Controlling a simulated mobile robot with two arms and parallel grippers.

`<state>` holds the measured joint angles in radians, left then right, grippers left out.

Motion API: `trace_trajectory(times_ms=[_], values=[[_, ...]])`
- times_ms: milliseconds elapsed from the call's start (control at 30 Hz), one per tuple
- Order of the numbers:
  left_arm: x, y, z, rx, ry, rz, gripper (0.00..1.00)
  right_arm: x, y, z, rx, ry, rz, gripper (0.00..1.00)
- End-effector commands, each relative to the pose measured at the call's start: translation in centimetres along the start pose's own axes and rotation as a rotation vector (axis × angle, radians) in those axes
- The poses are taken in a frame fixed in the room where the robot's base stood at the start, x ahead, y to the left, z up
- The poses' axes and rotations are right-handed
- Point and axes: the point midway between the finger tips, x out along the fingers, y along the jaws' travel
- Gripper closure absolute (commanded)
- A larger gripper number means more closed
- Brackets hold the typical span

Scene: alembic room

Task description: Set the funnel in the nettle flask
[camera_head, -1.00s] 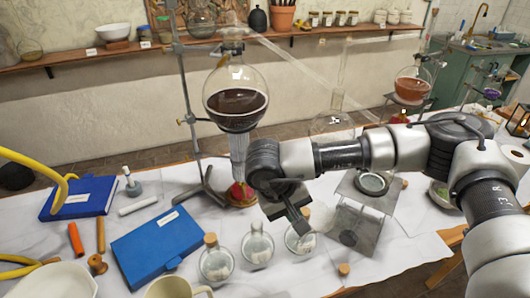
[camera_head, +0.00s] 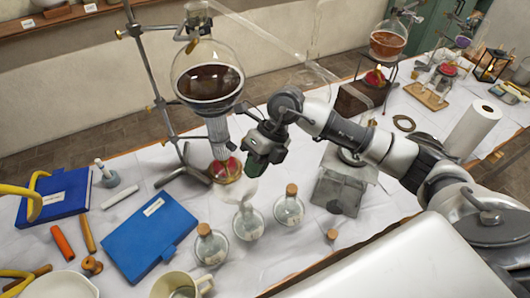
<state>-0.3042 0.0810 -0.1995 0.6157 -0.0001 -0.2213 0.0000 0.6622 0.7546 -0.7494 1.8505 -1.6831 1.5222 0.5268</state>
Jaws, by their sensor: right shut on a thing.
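My right gripper (camera_head: 262,158) is shut above the row of small round flasks. A pale, see-through shape, apparently the funnel (camera_head: 254,170), shows at its fingertips; its outline is faint against the white cloth. The middle flask (camera_head: 248,224) has no cork and stands below the gripper, apart from it. The left flask (camera_head: 211,246) and the right flask (camera_head: 289,212) are corked. Their labels are too small to read, so I cannot tell which is the nettle flask. My left gripper is not in view.
A large round flask of dark liquid (camera_head: 208,82) hangs on a metal stand (camera_head: 150,75) close left of my gripper, over a red-glowing burner (camera_head: 225,169). A blue book (camera_head: 150,238) lies left of the flasks. A loose cork (camera_head: 332,235) and a grey metal stand (camera_head: 340,190) are right.

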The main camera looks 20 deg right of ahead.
Motion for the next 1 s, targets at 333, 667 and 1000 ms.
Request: trace_trajectory(times_ms=[333, 667, 1000], values=[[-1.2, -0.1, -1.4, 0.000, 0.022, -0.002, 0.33, -2.0, -1.8, -0.5, 0.416, -0.261, 0.011, 1.00], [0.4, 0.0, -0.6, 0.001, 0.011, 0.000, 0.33, -0.2, -2.9, -0.5, 0.429, -0.268, 0.011, 1.00], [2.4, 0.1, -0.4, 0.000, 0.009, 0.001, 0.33, 2.2, -4.4, -0.6, 0.428, -0.266, 0.012, 1.00]])
